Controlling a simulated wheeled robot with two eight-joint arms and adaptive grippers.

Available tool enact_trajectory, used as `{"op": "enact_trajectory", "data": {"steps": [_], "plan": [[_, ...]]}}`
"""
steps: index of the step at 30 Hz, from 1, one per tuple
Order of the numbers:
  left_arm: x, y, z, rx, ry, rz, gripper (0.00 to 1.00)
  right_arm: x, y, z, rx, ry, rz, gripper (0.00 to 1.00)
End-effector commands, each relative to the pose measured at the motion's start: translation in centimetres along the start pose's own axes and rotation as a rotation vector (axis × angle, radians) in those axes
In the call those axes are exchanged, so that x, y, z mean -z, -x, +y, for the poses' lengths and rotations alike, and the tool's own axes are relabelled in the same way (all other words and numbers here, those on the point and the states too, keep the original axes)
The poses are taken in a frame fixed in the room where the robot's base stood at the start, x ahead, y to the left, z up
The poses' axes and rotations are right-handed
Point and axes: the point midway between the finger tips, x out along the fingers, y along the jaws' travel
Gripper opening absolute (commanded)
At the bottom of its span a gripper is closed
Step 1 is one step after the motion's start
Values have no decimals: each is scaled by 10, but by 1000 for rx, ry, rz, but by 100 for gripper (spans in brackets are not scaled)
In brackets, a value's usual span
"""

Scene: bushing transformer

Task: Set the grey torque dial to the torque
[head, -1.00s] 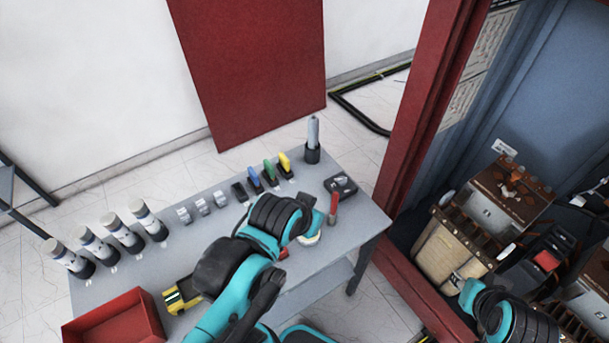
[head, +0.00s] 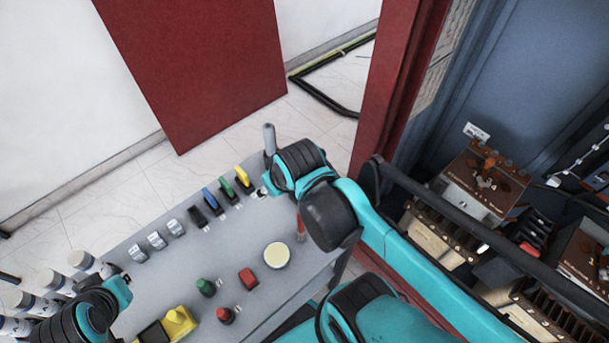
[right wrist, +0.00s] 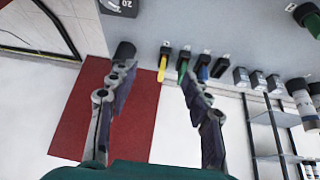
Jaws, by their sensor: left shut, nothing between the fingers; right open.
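A dark grey unit marked "20" (right wrist: 119,5), which looks like the torque dial, shows only in part at the top edge of the right wrist view. My right arm hides it in the head view. My right gripper (right wrist: 155,78) is open and empty, and its fingers point toward the table edge, below and apart from the unit in that view. My left gripper (head: 112,268) is shut and empty above the table's left part, far from the unit.
The grey table (head: 215,262) carries yellow, green, blue and black clips, grey blocks, a cream disc (head: 277,256), a red-handled tool (head: 300,229), coloured knobs and a yellow object (head: 178,322). A grey rod (head: 269,139) stands near the right wrist. A red-framed cabinet (head: 393,90) is at right.

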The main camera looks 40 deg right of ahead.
Motion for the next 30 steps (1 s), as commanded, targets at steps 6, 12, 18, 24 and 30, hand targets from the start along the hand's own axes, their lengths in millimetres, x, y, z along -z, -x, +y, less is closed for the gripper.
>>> {"op": "enact_trajectory", "data": {"steps": [6, 12, 18, 24, 30], "plan": [[-5, -6, 0, 0, 0, -1, 0, 6, -41, 59, -13, 34, -243, 49], [-7, -9, 0, 0, 0, 0, 0, -5, -75, 102, 29, 56, -414, 49], [-8, -11, 0, 0, 0, 0, 0, -15, -92, 121, 61, 65, -487, 49], [-15, -21, 0, 0, 0, 0, 0, -28, -116, 121, 66, 68, -494, 49], [-24, -33, 0, 0, 0, 0, 0, -44, -145, 119, 65, 67, -493, 49]]}}
